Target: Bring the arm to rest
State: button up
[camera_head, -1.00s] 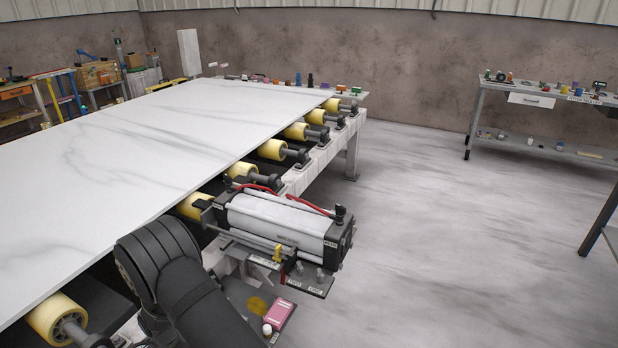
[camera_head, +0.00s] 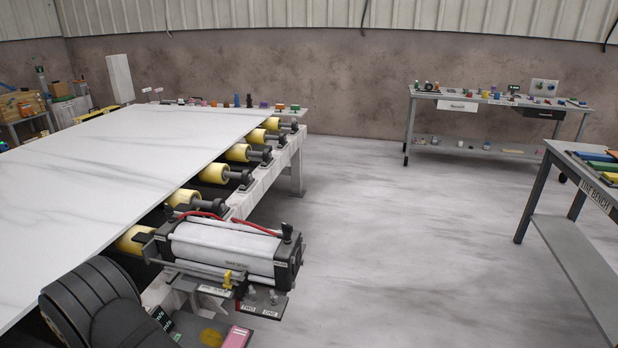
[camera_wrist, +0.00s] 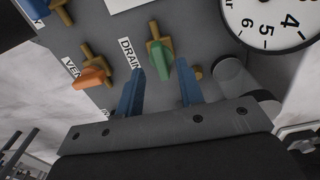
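In the wrist view my gripper (camera_wrist: 161,80) has two blue fingers standing apart with nothing held between them. A green valve handle (camera_wrist: 159,62) on a brass stem is just beyond the fingertips, beside a label reading DRAIN (camera_wrist: 130,57). An orange valve handle (camera_wrist: 90,78) is to its left, near a partly hidden label. These sit on a grey panel (camera_wrist: 205,38). In the head view only my dark arm shows at the lower left; my gripper is out of that view.
A white dial (camera_wrist: 270,20) is at the wrist view's upper right. In the head view, a marble slab (camera_head: 120,150) lies on yellow rollers (camera_head: 213,173), with a cylinder unit (camera_head: 225,248) beside it. A workbench (camera_head: 535,195) stands right, another table (camera_head: 470,100) behind. Open floor lies between.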

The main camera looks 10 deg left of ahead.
notch_tip(320, 180, up, 15)
notch_tip(320, 180, down, 18)
jog(key=n, duration=0.3)
jog(key=shift+d+r, duration=0.1)
jog(key=shift+n, duration=2.2)
jog(key=shift+o, duration=0.3)
jog(key=shift+d, duration=0.1)
